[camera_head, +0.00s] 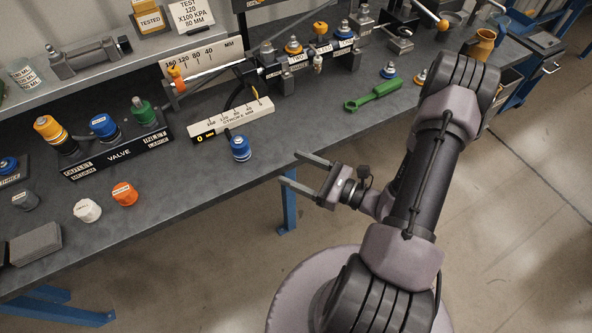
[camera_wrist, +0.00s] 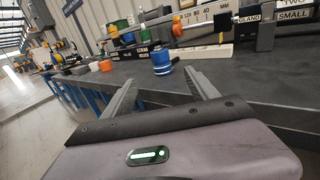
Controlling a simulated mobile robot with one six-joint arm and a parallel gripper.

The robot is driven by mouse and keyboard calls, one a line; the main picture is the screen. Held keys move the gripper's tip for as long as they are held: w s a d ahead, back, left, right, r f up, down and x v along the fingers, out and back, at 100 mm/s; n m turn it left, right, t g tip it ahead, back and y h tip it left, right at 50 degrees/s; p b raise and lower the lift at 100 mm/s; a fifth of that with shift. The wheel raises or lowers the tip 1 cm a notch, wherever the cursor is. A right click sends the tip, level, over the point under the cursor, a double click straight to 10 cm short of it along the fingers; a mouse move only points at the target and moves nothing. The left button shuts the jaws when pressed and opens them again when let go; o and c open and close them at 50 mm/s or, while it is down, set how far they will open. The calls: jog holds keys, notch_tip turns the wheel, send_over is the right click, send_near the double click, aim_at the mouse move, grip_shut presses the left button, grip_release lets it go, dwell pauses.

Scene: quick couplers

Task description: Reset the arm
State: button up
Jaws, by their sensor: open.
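My gripper (camera_head: 300,171) is open and empty in the head view. It hangs over the floor just off the front edge of the grey workbench (camera_head: 215,190). Its two fingers point left, toward the bench. In the wrist view the fingers (camera_wrist: 163,84) are spread apart, with nothing between them. Beyond them a blue coupler (camera_wrist: 161,62) stands on the bench near its front edge. The same blue coupler shows in the head view (camera_head: 240,149), to the left of the fingertips and apart from them.
A valve block (camera_head: 117,155) with yellow, blue and green couplers stands at the left. White (camera_head: 87,210) and orange (camera_head: 124,194) caps sit near the front edge. A scale strip (camera_head: 231,119), a green wrench (camera_head: 372,95) and a cylinder rig are farther back. Open floor lies around my base.

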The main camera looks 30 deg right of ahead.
jog(key=shift+w, duration=0.15)
jog(key=s+a+r+n+g, duration=0.4)
jog(key=a+r+n+g, duration=0.3)
jog(key=n, duration=0.1)
jog(key=s+a+r+n+g, duration=0.5)
jog(key=a+r+n+g, duration=0.15)
jog(key=n, duration=0.25)
jog(key=s+d+r+n+t+h, duration=0.2)
jog(key=s+r+n+t+h, duration=0.1)
jog(key=r+n+h, duration=0.4)
notch_tip(320, 180, up, 3)
jog(key=shift+s+f+n+t+h, duration=0.2)
jog(key=shift+n+t+h, duration=0.1)
jog(key=shift+t+h, duration=0.45)
